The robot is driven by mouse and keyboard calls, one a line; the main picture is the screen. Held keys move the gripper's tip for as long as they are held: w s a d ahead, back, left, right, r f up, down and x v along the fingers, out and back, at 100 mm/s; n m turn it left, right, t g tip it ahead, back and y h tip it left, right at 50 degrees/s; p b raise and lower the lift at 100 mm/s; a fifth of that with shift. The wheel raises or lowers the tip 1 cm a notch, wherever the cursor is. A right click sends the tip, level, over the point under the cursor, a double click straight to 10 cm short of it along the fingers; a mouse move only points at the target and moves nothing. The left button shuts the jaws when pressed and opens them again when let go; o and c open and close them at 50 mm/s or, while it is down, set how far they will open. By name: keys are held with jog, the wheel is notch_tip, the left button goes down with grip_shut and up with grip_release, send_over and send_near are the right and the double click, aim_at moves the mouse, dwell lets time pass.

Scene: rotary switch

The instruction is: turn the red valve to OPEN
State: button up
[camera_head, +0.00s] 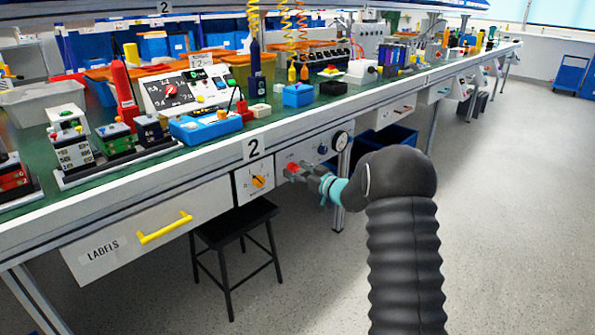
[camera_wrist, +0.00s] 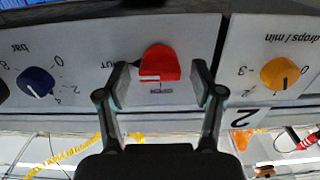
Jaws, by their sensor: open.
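The red valve (camera_wrist: 159,62) is a red knob on a light panel, in the upper middle of the wrist view, which is upside down. A white line on it points left, towards a partly covered label that seems to read SHUT. A small label (camera_wrist: 161,91) below the knob is probably OPEN, but it is too small to read surely. My gripper (camera_wrist: 161,72) is open, one finger on each side of the knob; I cannot tell if either touches it. In the head view the valve (camera_head: 292,168) shows just beyond my gripper (camera_head: 301,172).
An orange knob (camera_wrist: 281,74) and a blue knob (camera_wrist: 36,82) flank the valve in the wrist view. A round gauge (camera_head: 341,141) is on the panel's right. A drawer with a yellow handle (camera_head: 165,228) and a black stool (camera_head: 235,222) are to the left.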

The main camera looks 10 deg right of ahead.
jog(key=shift+c, duration=0.3)
jog(key=c, duration=1.1)
